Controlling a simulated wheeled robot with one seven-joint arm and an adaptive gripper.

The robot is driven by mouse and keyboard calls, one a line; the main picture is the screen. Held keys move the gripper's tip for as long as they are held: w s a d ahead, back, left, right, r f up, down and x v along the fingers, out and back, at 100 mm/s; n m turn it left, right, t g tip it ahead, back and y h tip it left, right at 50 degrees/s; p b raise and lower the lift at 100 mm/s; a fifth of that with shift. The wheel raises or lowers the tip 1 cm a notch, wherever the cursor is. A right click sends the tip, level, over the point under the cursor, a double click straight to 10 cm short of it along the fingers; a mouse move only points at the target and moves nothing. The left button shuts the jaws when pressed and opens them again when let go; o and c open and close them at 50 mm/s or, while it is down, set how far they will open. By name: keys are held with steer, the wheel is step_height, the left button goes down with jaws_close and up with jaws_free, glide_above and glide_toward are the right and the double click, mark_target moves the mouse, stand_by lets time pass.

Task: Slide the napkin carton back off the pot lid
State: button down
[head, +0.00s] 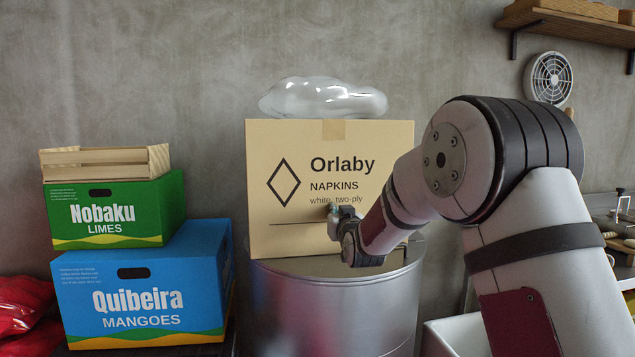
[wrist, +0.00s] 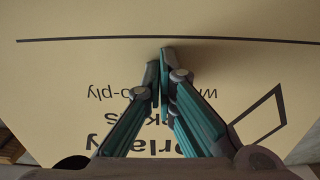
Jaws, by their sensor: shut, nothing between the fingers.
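The napkin carton (head: 287,225) is a tan box marked Orlaby Napkins. It stands upright on the metal pot lid (head: 320,267), near the wall. The lid's front part shows bare; its back part is hidden under the carton. My gripper (head: 333,210) is at the carton's front face, right of its middle, below the printed text. In the wrist view the carton's face (wrist: 230,60) fills most of the picture, upside down. My gripper (wrist: 160,60) is shut with nothing between its fingers. The fingertips are at or very near the face; I cannot tell whether they touch.
A clear, lumpy glass-like object (head: 322,98) lies on top of the carton. A wooden crate (head: 105,160) sits on a green limes box (head: 113,210), stacked on a blue mangoes box (head: 145,295) at left. A white container (head: 455,336) stands right of the pot.

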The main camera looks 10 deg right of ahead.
steer(key=shift+w+b, duration=2.65)
steer(key=shift+w, duration=3)
steer(key=s+b, duration=0.3)
steer(key=s, duration=0.7)
steer(key=shift+s, duration=0.1)
steer(key=s+f+g, duration=0.6)
steer(key=s, duration=1.5)
steer(key=s+f+g, duration=0.5)
steer(key=s+f, duration=0.1)
steer(key=s, duration=1.4)
steer(key=s+f+g, duration=0.6)
steer(key=s, duration=1.5)
step_height(320, 180, up, 20)
steer(key=t+p, duration=0.3)
steer(key=p, duration=1.5)
steer(key=shift+w+d, duration=0.15)
steer(key=shift+w, duration=0.15)
steer(key=shift+r, duration=0.1)
